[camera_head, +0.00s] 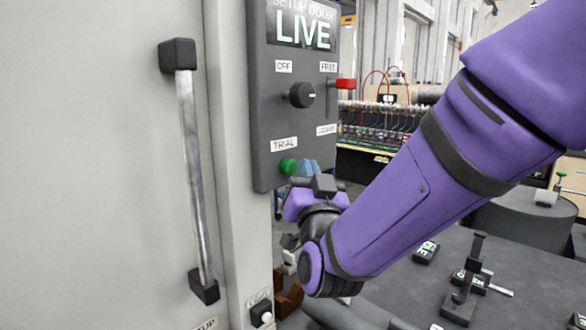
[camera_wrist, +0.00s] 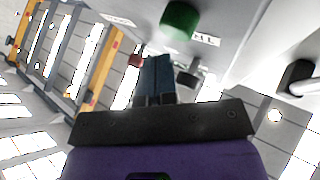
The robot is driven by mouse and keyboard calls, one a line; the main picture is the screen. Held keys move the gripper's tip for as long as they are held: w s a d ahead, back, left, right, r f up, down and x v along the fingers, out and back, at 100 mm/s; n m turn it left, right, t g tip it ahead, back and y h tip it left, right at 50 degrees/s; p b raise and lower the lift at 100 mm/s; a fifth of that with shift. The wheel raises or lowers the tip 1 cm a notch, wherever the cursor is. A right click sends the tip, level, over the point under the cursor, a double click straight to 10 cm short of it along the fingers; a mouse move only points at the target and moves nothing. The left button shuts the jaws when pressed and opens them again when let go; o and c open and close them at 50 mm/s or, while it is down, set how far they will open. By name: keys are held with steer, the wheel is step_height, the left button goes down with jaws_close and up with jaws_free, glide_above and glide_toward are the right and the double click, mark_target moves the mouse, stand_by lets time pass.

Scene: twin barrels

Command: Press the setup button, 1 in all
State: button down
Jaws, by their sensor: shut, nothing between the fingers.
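A dark grey control panel (camera_head: 268,120) carries a lit display reading "LIVE", with "SETUP DOOR" partly cut off above it. A green button (camera_head: 289,166) sits low on the panel, under the label "TRIAL". It also shows in the wrist view (camera_wrist: 180,20). A label at the bottom edge (camera_head: 205,325) seems to end in "UP"; any button of its own is out of view. My gripper (camera_head: 308,167) is shut and empty, its blue fingers just right of the green button in the head view. In the wrist view the fingers (camera_wrist: 157,62) point below and left of it, apart from it.
The panel has a black knob (camera_head: 301,95) and a red-tipped lever (camera_head: 345,84). A small box with a pale button (camera_head: 266,317) is lower down. A door with a long metal handle (camera_head: 194,170) stands left. A dark table (camera_head: 400,290) with fixtures lies right.

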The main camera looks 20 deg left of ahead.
steer(key=shift+a, duration=0.15)
steer(key=shift+w+a, duration=0.15)
steer(key=shift+a, duration=0.05)
